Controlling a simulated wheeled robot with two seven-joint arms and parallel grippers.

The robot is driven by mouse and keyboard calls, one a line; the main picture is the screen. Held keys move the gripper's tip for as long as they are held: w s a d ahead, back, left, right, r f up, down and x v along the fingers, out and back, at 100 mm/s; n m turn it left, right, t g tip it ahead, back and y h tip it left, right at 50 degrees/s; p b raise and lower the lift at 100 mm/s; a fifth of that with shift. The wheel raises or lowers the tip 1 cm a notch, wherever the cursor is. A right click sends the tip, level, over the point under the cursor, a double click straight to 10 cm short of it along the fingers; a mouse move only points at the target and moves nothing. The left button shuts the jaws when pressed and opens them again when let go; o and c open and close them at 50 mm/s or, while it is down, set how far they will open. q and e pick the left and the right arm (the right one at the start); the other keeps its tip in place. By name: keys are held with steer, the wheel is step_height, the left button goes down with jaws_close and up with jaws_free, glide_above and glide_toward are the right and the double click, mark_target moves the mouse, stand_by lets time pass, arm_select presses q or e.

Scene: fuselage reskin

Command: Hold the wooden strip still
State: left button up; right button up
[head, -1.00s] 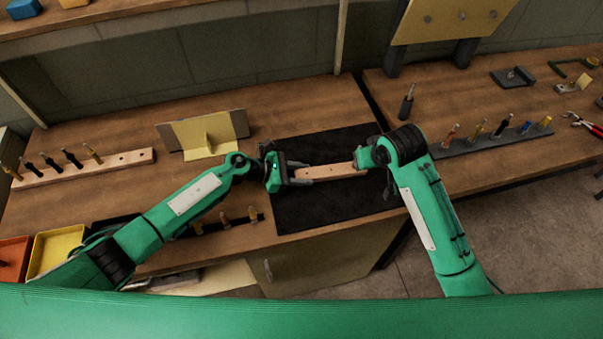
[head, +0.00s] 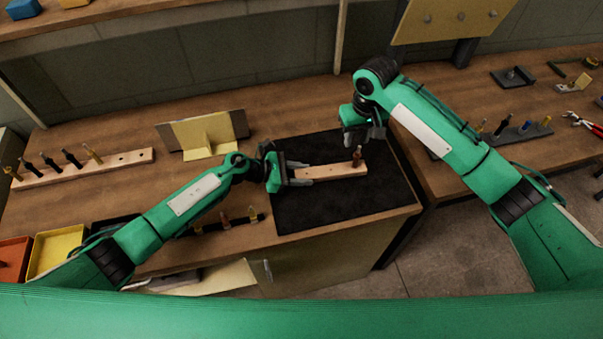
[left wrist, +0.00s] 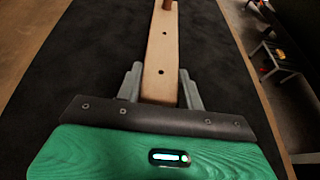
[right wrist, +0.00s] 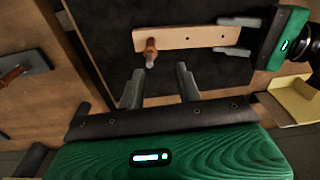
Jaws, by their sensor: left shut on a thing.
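The pale wooden strip (head: 325,173) lies on the black mat (head: 300,212), with small holes along it. My left gripper (head: 302,174) is shut on the strip's left end; in the left wrist view its two fingers (left wrist: 160,88) flank the strip (left wrist: 160,52). A brown peg (head: 357,157) stands in the strip's right end; it also shows in the right wrist view (right wrist: 151,53). My right gripper (head: 363,136) is beyond the strip's right end, apart from the peg. In the right wrist view its fingers (right wrist: 158,88) are spread and empty.
A wooden rack of tools (head: 85,168) stands at the left, beside a yellow angled piece (head: 207,137). A dark tool rack (head: 525,132) and red pliers (head: 586,124) are on the right bench. The mat's front part is clear.

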mark_target(358, 152)
steer(key=shift+w+d+r+m, duration=0.25)
steer(key=shift+d+m, duration=0.05)
steer(key=shift+d, duration=0.35)
steer(key=shift+f, duration=4.4)
steer(key=shift+c, duration=0.2)
jaws_close()
